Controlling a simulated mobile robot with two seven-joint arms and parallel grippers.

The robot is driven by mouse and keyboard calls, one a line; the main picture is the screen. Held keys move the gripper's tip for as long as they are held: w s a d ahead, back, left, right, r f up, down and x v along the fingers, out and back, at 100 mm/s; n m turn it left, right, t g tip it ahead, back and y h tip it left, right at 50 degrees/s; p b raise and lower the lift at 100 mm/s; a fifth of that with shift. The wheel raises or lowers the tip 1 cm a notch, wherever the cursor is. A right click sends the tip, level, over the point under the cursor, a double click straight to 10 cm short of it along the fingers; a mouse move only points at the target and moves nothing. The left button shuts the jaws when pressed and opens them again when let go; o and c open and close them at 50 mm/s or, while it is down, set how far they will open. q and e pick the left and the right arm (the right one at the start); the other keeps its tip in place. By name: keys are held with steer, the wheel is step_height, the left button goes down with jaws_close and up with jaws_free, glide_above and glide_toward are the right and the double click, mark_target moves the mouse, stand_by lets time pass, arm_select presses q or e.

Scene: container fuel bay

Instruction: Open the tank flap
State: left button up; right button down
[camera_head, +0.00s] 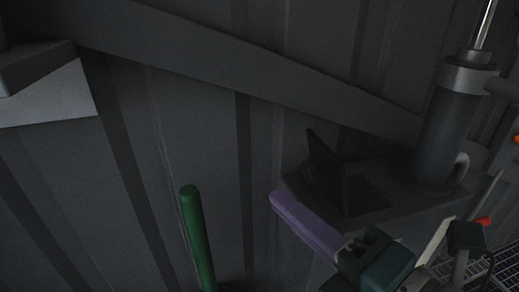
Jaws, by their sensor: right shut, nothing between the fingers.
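A dark thin plate (322,158) stands tilted up on top of a dark box-like tank (400,205). It looks like the tank flap, raised beside a darker square patch (365,194) that may be the opening. The view is too dark to be sure. My right gripper (287,208) shows as a long purple bar in front of the tank, close below the plate in the picture. Its fingers are together and hold nothing. I cannot tell whether it touches the tank. My left gripper is not in view.
A green rod (197,235) rises from the bottom edge. A dark cylinder (442,130) with a shiny rod stands on the tank. A sloping beam (240,70) crosses the ribbed wall (200,130). A pale wedge-shaped block (50,95) is at upper left. A grating (500,265) lies at lower right.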

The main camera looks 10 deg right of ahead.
mark_target(317, 176)
steer(key=w+d, duration=0.3)
steer(key=shift+r, duration=0.35)
